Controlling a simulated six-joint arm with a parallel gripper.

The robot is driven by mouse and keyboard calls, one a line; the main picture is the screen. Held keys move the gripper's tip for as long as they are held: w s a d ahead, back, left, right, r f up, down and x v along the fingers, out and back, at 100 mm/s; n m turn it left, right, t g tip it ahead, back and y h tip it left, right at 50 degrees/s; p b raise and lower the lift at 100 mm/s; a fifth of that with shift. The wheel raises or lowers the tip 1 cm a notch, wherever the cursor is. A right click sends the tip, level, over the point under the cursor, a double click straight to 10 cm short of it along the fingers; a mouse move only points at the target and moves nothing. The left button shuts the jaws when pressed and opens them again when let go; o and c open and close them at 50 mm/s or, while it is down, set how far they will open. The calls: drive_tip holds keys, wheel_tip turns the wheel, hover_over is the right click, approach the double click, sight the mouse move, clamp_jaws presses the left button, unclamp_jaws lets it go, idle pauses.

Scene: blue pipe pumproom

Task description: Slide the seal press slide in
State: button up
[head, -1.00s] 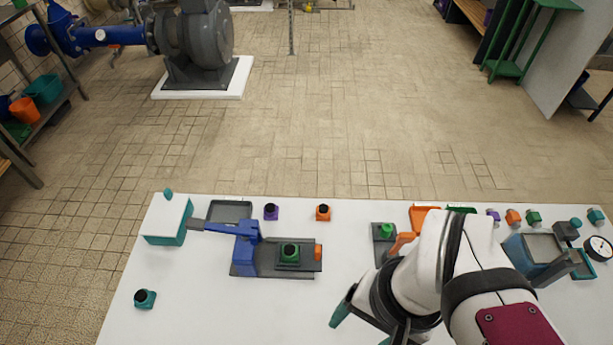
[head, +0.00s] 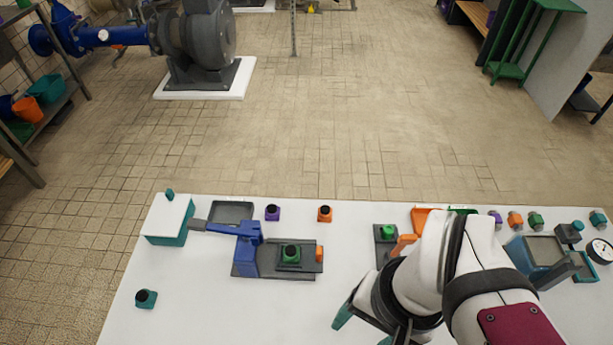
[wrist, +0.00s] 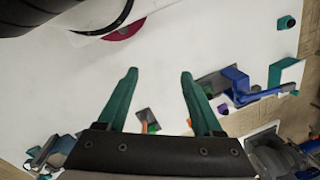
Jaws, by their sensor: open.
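The seal press is a blue frame (head: 247,255) with a lever reaching left, fixed on a dark grey base (head: 272,274). Its slide (head: 287,265) sits on the base to the right of the blue frame and carries a green part (head: 291,252) with a black top. An orange block (head: 319,253) is at the base's right end. My gripper (head: 362,328) is open and empty, above the table, to the right of and nearer than the press. In the wrist view my open gripper (wrist: 159,75) has bare table between its fingers, and the blue press (wrist: 238,85) shows at right.
A teal box with white lid (head: 167,220) and a grey tray (head: 232,211) stand left of and behind the press. Purple (head: 272,213), orange (head: 324,214) and teal (head: 146,299) parts stand apart. My arm partly covers a second fixture (head: 386,240). Table in front of the press is clear.

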drive_tip(key=w+n, duration=0.4)
drive_tip(key=n, duration=0.1)
drive_tip(key=w+n, duration=0.2)
drive_tip(key=w, duration=0.1)
drive_tip(key=shift+a+r+n+h, duration=0.3)
drive_tip(key=shift+a+r, duration=0.05)
drive_tip(key=shift+r, duration=0.05)
drive_tip(key=shift+c, duration=0.4)
drive_tip(key=n+h, duration=0.1)
drive_tip(key=n, duration=1.4)
hover_over(319, 249)
wheel_tip(319, 249, down, 4)
drive_tip(key=shift+n, duration=0.4)
wheel_tip(319, 249, down, 15)
drive_tip(key=shift+s+r, duration=0.1)
drive_tip(key=shift+f, duration=0.55)
clamp_jaws()
